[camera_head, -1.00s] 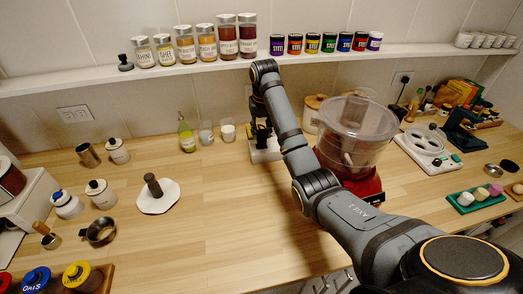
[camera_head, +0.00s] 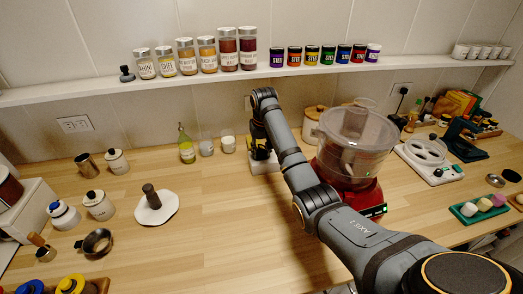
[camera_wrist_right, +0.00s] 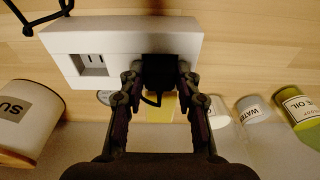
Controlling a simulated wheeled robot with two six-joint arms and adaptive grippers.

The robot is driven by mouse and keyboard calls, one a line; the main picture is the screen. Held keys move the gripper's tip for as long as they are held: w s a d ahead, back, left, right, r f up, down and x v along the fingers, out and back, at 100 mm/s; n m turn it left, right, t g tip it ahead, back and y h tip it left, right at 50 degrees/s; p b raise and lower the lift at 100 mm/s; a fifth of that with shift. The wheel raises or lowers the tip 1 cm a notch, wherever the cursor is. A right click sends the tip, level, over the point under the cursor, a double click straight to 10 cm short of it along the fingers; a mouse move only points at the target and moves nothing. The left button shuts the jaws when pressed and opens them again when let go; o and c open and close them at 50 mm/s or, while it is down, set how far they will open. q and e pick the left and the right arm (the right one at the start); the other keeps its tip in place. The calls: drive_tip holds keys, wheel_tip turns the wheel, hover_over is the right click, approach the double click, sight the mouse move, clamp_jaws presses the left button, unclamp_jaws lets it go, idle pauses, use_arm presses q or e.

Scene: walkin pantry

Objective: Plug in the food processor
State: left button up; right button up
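The food processor (camera_head: 348,150), with a clear bowl on a red base, stands on the counter right of my right forearm. A white outlet block (camera_head: 262,167) sits on the counter beneath my right gripper (camera_head: 261,148). In the right wrist view the block (camera_wrist_right: 110,38) shows one bare socket on its left. My right gripper (camera_wrist_right: 160,80) has its fingers closed on both sides of a black plug (camera_wrist_right: 160,68) at the block's right part. The plug covers that part, so I cannot tell how deep it sits. My left gripper is out of view.
A bottle (camera_head: 186,146) and small cups stand left of the block. A canister (camera_head: 312,122) stands behind the food processor. The front middle counter is clear. A wall shelf (camera_head: 300,68) with jars runs above.

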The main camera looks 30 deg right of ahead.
sight(261, 151)
drive_tip(key=o, duration=0.3)
drive_tip(key=shift+o, duration=0.2)
drive_tip(key=shift+r, duration=0.4)
drive_tip(key=r, duration=0.3)
drive_tip(key=shift+s+r+b, duration=0.15)
drive_tip(key=shift+s+b, duration=0.05)
drive_tip(key=shift+b, duration=0.1)
drive_tip(key=r, duration=0.1)
drive_tip(key=r+p, duration=0.2)
drive_tip(key=shift+s+a+r, duration=0.15)
drive_tip(key=shift+s, duration=0.1)
drive_tip(key=shift+s+r+p, duration=0.15)
drive_tip(key=shift+r+p, duration=0.1)
drive_tip(key=shift+p, duration=0.35)
drive_tip(key=shift+f, duration=0.1)
